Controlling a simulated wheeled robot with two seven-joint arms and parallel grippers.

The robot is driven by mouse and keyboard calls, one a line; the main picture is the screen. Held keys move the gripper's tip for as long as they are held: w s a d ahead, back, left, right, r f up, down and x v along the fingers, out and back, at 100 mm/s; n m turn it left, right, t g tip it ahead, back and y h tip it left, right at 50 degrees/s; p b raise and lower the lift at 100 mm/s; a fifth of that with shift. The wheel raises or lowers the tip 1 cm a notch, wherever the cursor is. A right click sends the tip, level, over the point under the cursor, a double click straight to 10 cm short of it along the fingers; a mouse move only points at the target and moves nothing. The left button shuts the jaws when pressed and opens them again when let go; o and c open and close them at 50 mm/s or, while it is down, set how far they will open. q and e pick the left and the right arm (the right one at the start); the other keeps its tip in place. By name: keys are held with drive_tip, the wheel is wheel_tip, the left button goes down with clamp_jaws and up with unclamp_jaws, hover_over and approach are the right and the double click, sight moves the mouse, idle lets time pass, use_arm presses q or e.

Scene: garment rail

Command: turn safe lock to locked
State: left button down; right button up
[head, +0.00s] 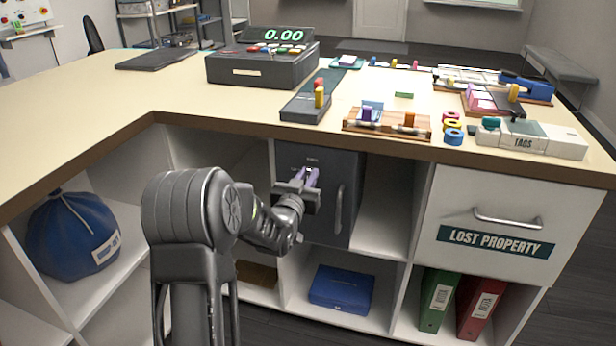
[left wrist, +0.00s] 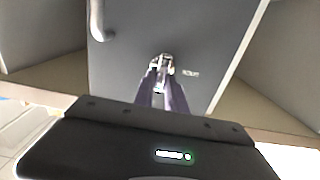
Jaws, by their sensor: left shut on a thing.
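The dark grey safe (head: 322,228) sits in a cubby under the counter, its door closed. It has a vertical bar handle (head: 339,209) on the right side of its door in the head view. My left gripper (head: 309,174) is at the upper part of the door, its light purple fingers shut on the small metal lock (left wrist: 161,64). The left wrist view shows the fingers (left wrist: 161,88) meeting at the lock, with the safe door (left wrist: 190,35) behind. The fingers hide part of the lock, and I cannot read its setting. My right gripper is not in view.
The counter (head: 180,95) overhangs the safe. On it stand a cash register (head: 262,62) and a tag box (head: 530,138). A lost property drawer (head: 490,215) is to the right. A blue box (head: 342,288) lies below, a blue bag (head: 70,238) left. The cubby beside the safe (head: 385,205) looks empty.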

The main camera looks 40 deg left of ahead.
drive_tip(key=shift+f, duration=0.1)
use_arm(q)
drive_tip(key=shift+a+f+n+b, duration=0.1)
drive_tip(key=shift+f+n+b, duration=0.1)
drive_tip(key=shift+n+b, duration=0.7)
drive_tip(key=n+b, duration=0.1)
drive_tip(key=b, duration=0.1)
drive_tip(key=n+b, duration=0.1)
drive_tip(key=b, duration=0.1)
drive_tip(key=shift+s+a+f+n+b, duration=0.15)
drive_tip(key=shift+a+f+n+b, duration=0.05)
drive_tip(key=shift+n+b, duration=0.15)
drive_tip(key=shift+s+a+f+n+b, duration=0.1)
drive_tip(key=shift+f+n+b, duration=0.05)
drive_tip(key=shift+n+b, duration=2.35)
drive_tip(key=shift+w+a+f+n+b, duration=0.1)
drive_tip(key=shift+a+n+b, duration=0.05)
drive_tip(key=shift+n+b, duration=2.3)
drive_tip(key=shift+s+a+f+n+b, duration=0.15)
drive_tip(key=shift+n+b, duration=1.65)
drive_tip(key=shift+b, duration=1.3)
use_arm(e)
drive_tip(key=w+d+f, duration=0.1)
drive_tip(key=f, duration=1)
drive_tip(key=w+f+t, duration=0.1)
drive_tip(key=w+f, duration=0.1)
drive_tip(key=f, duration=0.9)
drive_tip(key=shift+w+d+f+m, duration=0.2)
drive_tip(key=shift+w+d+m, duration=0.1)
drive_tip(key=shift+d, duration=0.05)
